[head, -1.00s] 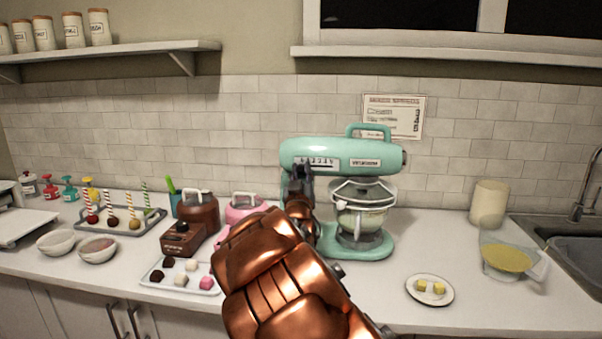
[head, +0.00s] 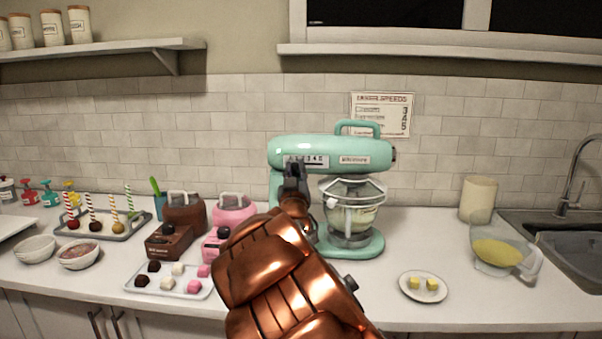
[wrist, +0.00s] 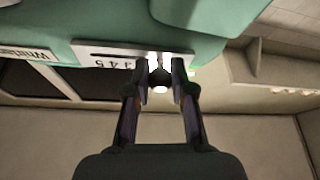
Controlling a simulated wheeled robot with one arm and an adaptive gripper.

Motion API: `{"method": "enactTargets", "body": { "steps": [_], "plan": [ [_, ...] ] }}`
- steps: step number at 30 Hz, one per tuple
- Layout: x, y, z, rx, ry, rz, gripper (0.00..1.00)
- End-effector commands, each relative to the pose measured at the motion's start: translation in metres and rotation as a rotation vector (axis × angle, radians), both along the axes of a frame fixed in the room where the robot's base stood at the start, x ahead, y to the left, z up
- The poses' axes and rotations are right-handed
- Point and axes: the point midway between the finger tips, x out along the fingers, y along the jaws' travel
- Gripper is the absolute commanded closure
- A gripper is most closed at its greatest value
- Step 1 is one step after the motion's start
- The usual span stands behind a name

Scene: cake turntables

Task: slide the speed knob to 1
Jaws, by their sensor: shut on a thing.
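The mint-green stand mixer (head: 315,151) stands on the counter, with a pale number scale (head: 318,162) along the side of its head. My gripper (head: 291,168) is at the left part of this scale and hides the numbers there. The scale (wrist: 105,58) also shows there, with digits up to 5 left of the fingers. The exact mark under the knob is hidden by the fingers.
A glass bowl (head: 352,215) sits under the mixer head. A tray of sweets (head: 150,283), brown and pink (head: 234,211) small appliances and a cake-pop rack stand to the left. A small plate (head: 423,294) and a yellow-filled pitcher (head: 497,254) stand to the right.

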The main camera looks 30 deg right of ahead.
Motion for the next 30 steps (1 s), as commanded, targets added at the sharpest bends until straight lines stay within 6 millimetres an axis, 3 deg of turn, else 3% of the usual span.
{"method": "enactTargets", "body": {
  "steps": [2, 3, 9, 22, 30],
  "plan": [
    [0.001, 0.001, 0.000, 0.000, 0.001, 0.002, 1.00],
    [0.001, 0.001, 0.000, 0.000, 0.001, 0.002, 0.74],
    [0.000, 0.000, 0.000, 0.000, 0.001, -0.001, 0.53],
    [-0.003, 0.002, -0.001, 0.000, 0.001, -0.001, 0.52],
    [-0.026, 0.016, -0.011, 0.000, 0.002, 0.000, 0.52]
  ]
}}
